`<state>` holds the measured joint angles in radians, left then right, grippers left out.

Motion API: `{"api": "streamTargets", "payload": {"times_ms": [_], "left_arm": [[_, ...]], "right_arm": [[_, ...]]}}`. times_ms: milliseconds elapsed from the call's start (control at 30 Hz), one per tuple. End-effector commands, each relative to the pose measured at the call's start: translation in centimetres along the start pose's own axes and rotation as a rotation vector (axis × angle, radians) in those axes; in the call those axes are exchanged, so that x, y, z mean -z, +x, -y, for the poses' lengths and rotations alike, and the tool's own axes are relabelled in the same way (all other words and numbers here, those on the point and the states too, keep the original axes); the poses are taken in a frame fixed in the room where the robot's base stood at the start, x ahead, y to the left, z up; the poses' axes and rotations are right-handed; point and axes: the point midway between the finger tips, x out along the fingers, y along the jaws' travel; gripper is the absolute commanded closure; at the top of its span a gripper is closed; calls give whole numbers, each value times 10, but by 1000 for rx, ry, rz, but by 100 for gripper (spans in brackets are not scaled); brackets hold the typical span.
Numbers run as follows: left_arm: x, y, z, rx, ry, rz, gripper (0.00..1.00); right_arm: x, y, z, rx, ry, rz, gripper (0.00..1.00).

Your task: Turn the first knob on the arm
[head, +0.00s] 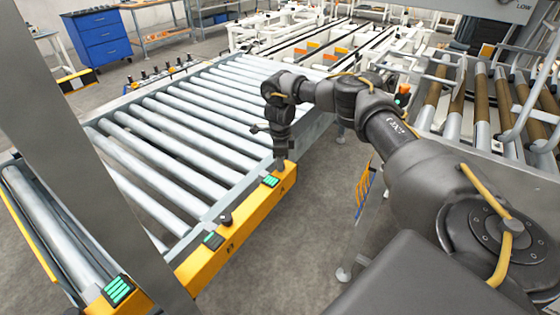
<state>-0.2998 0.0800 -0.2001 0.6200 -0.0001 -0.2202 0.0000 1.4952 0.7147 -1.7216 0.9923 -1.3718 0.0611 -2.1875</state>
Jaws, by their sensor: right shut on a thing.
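A yellow rail (195,264) runs along the near edge of a roller conveyor and carries small control panels and dark knobs. One black knob (225,218) stands free in the middle of the rail, beside a green-lit panel (213,239). My right gripper (280,164) points down at the rail's far end, just beyond another green-lit panel (270,180). It is shut on a knob there, which the fingers mostly hide. My left gripper is not in view.
The roller conveyor (165,145) fills the left and middle. A grey post (95,150) crosses the left side. Brown rollers (483,100) stand at the right. A blue drawer cabinet (98,37) is at the back left. Grey floor (285,235) is open before the rail.

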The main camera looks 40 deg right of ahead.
Motion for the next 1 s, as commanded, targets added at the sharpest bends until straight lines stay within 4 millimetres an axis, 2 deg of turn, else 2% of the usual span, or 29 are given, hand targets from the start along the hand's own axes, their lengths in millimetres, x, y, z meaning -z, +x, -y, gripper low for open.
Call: {"api": "streamTargets", "payload": {"times_ms": [67, 100, 267, 533, 633, 767, 1000], "left_arm": [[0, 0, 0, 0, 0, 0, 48], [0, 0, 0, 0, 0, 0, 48], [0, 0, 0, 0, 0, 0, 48], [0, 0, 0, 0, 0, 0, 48], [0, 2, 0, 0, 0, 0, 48], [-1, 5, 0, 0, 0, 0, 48], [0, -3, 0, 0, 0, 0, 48]], "right_arm": [[0, -1, 1, 2, 2, 0, 93], [0, -1, 1, 2, 2, 0, 67], [0, -1, 1, 1, 2, 0, 48], [0, -1, 0, 1, 1, 0, 48], [0, -8, 1, 2, 1, 1, 48], [-1, -28, 1, 4, 1, 4, 48], [0, -79, 1, 4, 0, 2, 48]]}}
